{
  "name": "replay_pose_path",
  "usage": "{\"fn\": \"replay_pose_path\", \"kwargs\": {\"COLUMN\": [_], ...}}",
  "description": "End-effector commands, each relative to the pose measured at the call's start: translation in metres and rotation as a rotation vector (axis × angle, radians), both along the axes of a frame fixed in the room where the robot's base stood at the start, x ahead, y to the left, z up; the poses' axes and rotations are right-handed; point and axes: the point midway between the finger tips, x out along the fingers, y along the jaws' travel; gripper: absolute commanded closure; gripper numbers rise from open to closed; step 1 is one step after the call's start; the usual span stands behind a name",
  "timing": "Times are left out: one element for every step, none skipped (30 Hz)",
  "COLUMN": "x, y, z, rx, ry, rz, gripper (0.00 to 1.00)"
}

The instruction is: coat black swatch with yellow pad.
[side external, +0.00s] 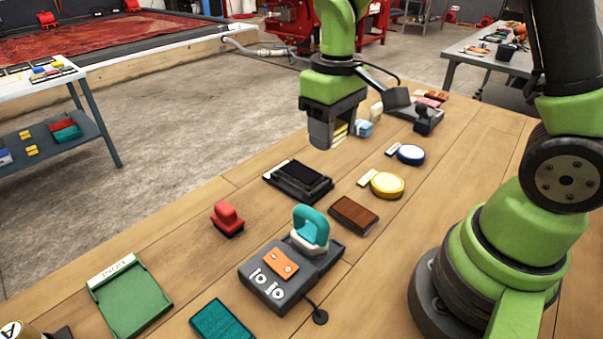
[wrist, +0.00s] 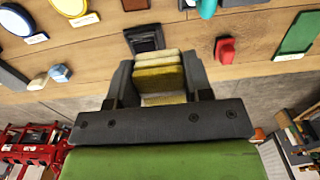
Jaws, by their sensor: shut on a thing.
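My gripper (side external: 333,133) is shut on a yellow pad, a pale and darker yellow block that shows between the fingers in the wrist view (wrist: 158,76). In the side view the fingers hide most of the pad. The gripper hangs above the table, beyond the black swatch (side external: 306,181), and does not touch it. The swatch lies flat in a dark holder (side external: 281,188) in the middle of the table. It also shows just past the pad in the wrist view (wrist: 146,39).
A round yellow dish (side external: 387,185) and a blue one (side external: 411,154) stand right of the holder. A red-handled block (side external: 228,218), brown block (side external: 353,214), grey device with a teal handle (side external: 310,230) and green tray (side external: 130,300) are nearer. Bare wood lies left of the holder.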

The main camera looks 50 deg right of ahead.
Motion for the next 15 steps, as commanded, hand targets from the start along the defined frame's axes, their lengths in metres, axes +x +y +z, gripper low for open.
{"fn": "replay_pose_path", "kwargs": {"x": [0.0, 0.0, 0.0, 0.0, 0.0, 0.0, 0.0, 0.0, 0.0, 0.0, 0.0, 0.0003, 0.0011, 0.0026, 0.0056], "y": [-0.0002, -0.0002, -0.0002, -0.0002, -0.0003, -0.0003, -0.0003, -0.0003, -0.0003, -0.0003, -0.0004, -0.0006, -0.0012, -0.0023, -0.0047], "z": [-0.0001, -0.0001, -0.0002, -0.0002, -0.0002, -0.0002, -0.0002, -0.0003, -0.0003, -0.0003, -0.0003, -0.0006, -0.0013, -0.0026, -0.0058], "rx": [0.0, 0.0, 0.0, 0.0, 0.0, 0.0, 0.0, 0.0, 0.0, 0.0, 0.0, 0.0, 0.0, 0.0, 0.0], "ry": [0.0, 0.0, 0.0, 0.0, 0.0, 0.0, 0.0, 0.0, 0.0, 0.0, 0.0, 0.0, 0.0, 0.001, 0.002], "rz": [0.0, 0.0, 0.0, 0.0, 0.0, 0.0, 0.0, 0.0, 0.0, 0.0, 0.0, 0.0, 0.0, 0.0, -0.001], "gripper": [0.73, 0.73, 0.73, 0.73, 0.73, 0.73, 0.73, 0.73, 0.73, 0.73, 0.73, 0.73, 0.73, 0.73, 0.73]}}
